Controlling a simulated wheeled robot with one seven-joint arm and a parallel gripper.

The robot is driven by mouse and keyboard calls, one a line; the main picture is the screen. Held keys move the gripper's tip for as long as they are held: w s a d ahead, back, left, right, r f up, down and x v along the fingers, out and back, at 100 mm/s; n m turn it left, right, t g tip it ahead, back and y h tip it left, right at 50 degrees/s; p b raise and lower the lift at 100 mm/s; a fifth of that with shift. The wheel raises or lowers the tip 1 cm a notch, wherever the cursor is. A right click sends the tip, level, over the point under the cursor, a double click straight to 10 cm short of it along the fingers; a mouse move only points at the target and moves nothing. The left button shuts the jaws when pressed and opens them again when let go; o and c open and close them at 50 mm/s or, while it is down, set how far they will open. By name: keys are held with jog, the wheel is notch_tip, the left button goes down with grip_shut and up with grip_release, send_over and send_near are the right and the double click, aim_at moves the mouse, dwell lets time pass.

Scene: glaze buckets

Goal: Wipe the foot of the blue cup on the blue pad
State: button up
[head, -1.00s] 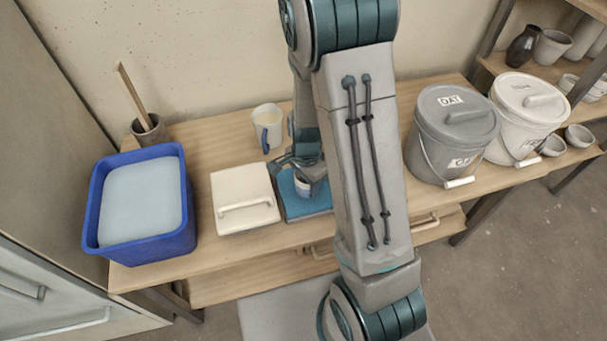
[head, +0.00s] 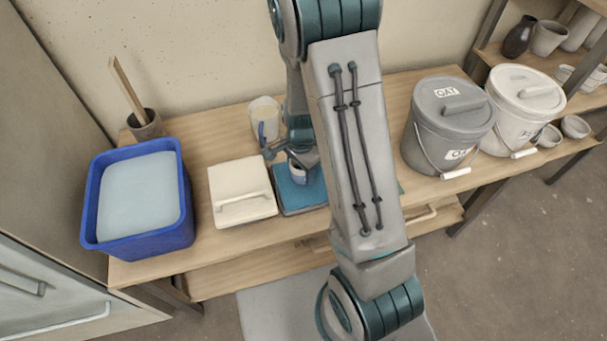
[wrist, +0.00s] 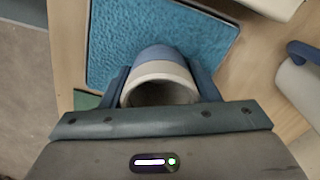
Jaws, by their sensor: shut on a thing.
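My gripper (head: 296,160) is shut on the blue cup (head: 298,175), which has a pale band. The wrist view shows the cup (wrist: 160,68) between the two fingers (wrist: 162,85), its pale rim and dark hollow facing the camera. The blue pad (head: 290,203) lies flat on the bench to the right of the white lidded box. In the wrist view, the pad (wrist: 120,35) spreads beyond the cup. The cup is over or on the pad's back left part. Its foot is hidden, so I cannot tell whether it touches.
The white box (head: 226,186) with a bar handle sits just left of the pad. A pale jug (head: 260,112) with a blue handle stands close behind. A blue tub (head: 100,235) is at the left. Grey (head: 430,140) and white (head: 505,125) lidded buckets stand at the right.

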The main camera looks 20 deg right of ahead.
jog(key=shift+w+r, duration=0.1)
jog(key=shift+w, duration=1.3)
jog(key=shift+s, duration=3.55)
notch_tip(320, 180, up, 7)
jog(key=p, duration=0.6)
jog(key=shift+w+f+p, duration=0.25)
jog(key=shift+w+p, duration=0.2)
jog(key=shift+w, duration=0.3)
jog(key=shift+w+f+p, duration=0.2)
jog(key=shift+w+p, duration=0.25)
jog(key=shift+w, duration=0.3)
jog(key=shift+w+a+f, duration=0.1)
jog(key=shift+w+f, duration=0.1)
jog(key=shift+w, duration=0.05)
jog(key=shift+f+b, duration=2)
jog(key=shift+f, duration=0.35)
